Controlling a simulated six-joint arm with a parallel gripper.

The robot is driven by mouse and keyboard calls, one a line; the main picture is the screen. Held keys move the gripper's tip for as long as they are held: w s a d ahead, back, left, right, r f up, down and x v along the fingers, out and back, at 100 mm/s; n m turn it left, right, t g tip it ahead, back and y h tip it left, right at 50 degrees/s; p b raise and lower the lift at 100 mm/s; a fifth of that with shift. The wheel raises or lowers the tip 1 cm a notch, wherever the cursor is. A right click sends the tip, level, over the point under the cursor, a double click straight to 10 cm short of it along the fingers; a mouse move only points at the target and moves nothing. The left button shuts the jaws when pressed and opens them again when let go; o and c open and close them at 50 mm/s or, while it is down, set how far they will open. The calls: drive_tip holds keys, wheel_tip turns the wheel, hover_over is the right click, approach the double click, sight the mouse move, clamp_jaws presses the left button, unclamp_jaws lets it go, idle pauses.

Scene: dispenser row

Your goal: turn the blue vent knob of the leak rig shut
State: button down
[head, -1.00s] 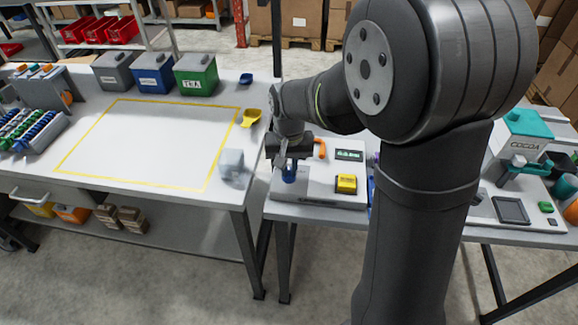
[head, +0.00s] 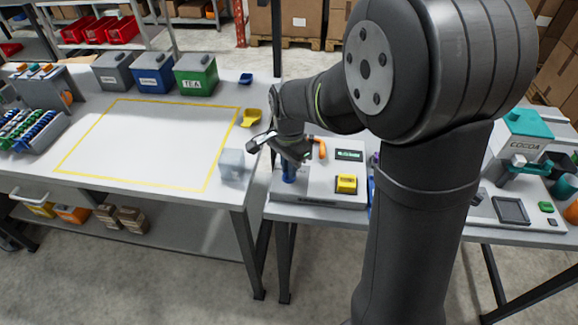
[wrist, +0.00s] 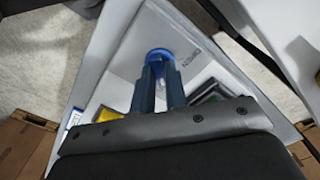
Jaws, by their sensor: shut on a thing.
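The blue vent knob (wrist: 160,54) of the leak rig shows in the wrist view between the tips of my gripper (wrist: 159,72). The fingers are shut on its sides. In the head view the knob (head: 289,173) stands at the left of the light grey leak rig (head: 325,190), just below my gripper (head: 290,166), which partly hides it. Letters that read like "OPEN" are printed beside the knob in the wrist view; any other marking is hidden.
A clear cube (head: 232,164) stands close by on the left bench. A cocoa dispenser (head: 523,140) is at the right.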

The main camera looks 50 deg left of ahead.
drive_tip(key=shift+m, duration=0.6)
drive_tip(key=c, duration=1.4)
unclamp_jaws()
drive_tip(key=shift+c, duration=0.2)
drive_tip(key=shift+r, duration=0.1)
wheel_tip(320, 180, up, 17)
drive_tip(key=shift+r, duration=0.2)
wheel_tip(320, 180, down, 18)
drive_tip(key=shift+r, duration=0.2)
